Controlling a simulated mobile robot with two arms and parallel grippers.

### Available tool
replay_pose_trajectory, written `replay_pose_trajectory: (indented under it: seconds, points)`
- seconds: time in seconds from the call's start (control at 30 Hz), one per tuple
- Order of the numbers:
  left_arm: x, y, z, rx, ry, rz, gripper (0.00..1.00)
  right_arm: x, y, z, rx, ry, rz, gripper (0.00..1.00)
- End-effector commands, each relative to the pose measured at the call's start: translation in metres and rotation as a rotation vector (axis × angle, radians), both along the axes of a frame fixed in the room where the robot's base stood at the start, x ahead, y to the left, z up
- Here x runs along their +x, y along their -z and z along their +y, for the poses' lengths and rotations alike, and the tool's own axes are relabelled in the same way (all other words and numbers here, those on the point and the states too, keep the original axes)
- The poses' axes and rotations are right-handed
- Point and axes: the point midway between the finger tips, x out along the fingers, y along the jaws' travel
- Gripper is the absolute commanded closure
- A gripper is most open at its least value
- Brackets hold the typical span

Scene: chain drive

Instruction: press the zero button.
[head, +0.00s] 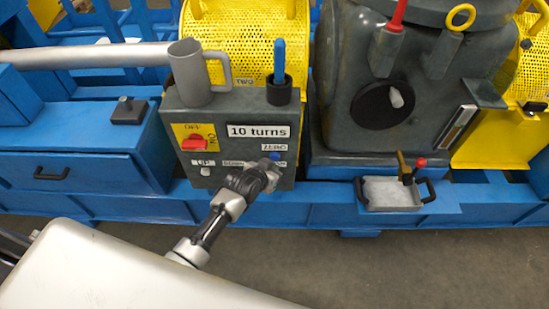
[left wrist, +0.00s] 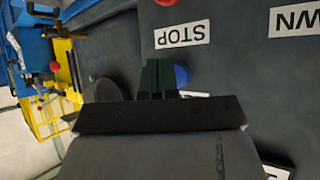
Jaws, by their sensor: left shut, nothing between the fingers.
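The grey control box (head: 217,122) stands in the middle of the head view, its labelled face towards me. The blue button (head: 275,155) sits just under the ZERO label (head: 275,147) on the box's right side. My left gripper (head: 270,165) is shut and empty, its tips just below the blue button. In the left wrist view the shut fingers (left wrist: 158,76) are right beside the blue button (left wrist: 181,75), which they partly hide. I cannot tell whether they touch it. My right gripper is not in view.
The box also carries a red OFF/ON switch (head: 194,144) and an UP button (head: 206,171). A grey mug (head: 190,72) and a dark holder (head: 279,92) with a blue-handled tool stand on top. A STOP label (left wrist: 182,34) lies near the fingers.

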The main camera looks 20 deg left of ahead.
Motion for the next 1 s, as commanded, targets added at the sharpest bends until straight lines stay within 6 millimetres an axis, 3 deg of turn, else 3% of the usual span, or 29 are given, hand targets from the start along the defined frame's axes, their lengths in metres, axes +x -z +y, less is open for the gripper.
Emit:
replay_pose_trajectory:
  seconds: [1.0]
  points:
    - [0.0082, -0.0002, 0.0024, 0.000, 0.000, 0.000, 1.00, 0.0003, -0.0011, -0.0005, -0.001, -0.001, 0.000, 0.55]
